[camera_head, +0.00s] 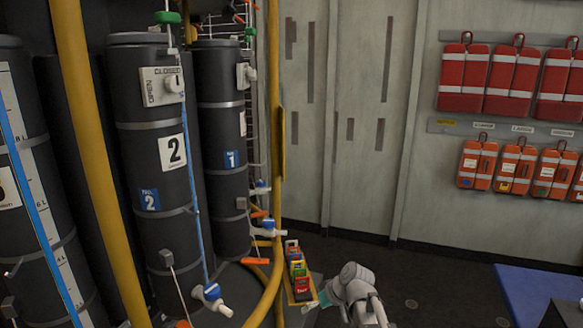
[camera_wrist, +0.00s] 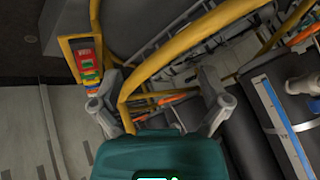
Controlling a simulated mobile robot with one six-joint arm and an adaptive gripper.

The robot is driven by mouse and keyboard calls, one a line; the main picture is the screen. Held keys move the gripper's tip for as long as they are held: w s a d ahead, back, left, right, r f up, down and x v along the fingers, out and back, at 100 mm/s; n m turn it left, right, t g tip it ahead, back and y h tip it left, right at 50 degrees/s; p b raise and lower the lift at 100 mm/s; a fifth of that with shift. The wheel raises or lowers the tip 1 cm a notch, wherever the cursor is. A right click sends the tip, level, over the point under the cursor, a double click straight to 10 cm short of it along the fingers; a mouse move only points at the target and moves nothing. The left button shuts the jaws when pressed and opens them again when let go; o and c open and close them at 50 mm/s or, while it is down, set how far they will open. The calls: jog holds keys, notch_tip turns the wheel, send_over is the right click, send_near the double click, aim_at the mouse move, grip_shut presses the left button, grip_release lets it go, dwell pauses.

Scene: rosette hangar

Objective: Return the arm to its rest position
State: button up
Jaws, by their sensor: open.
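My gripper (camera_wrist: 160,84) shows in the wrist view with its two grey fingers spread wide apart and nothing held between them. A yellow rail (camera_wrist: 150,70) crosses the view between and beyond the fingers; I cannot tell how near it is. Part of my grey arm (camera_head: 356,290) shows at the lower middle of the head view, right of a rack of coloured blocks (camera_head: 299,272). In the head view I cannot make out the fingers. The rack also shows beyond the left finger in the wrist view (camera_wrist: 88,65).
Dark cylinders marked 2 (camera_head: 150,110) and 1 (camera_head: 222,130) stand behind yellow rails (camera_head: 95,150) on the left. Blue-and-white valves (camera_head: 212,293) stick out low. Red pouches (camera_head: 463,80) and orange pouches (camera_head: 476,163) hang on the right wall. A blue surface (camera_head: 535,290) lies lower right. Dark floor (camera_head: 440,285) is open between.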

jog(key=s+d+f+m+g+h+p, duration=0.1)
jog(key=s+d+f+m+g+h, duration=0.1)
jog(key=s+d+m+h, duration=0.4)
jog(key=shift+s+d+g+h, duration=0.3)
jog(key=shift+s+d+g, duration=0.2)
jog(key=shift+s+d, duration=2.3)
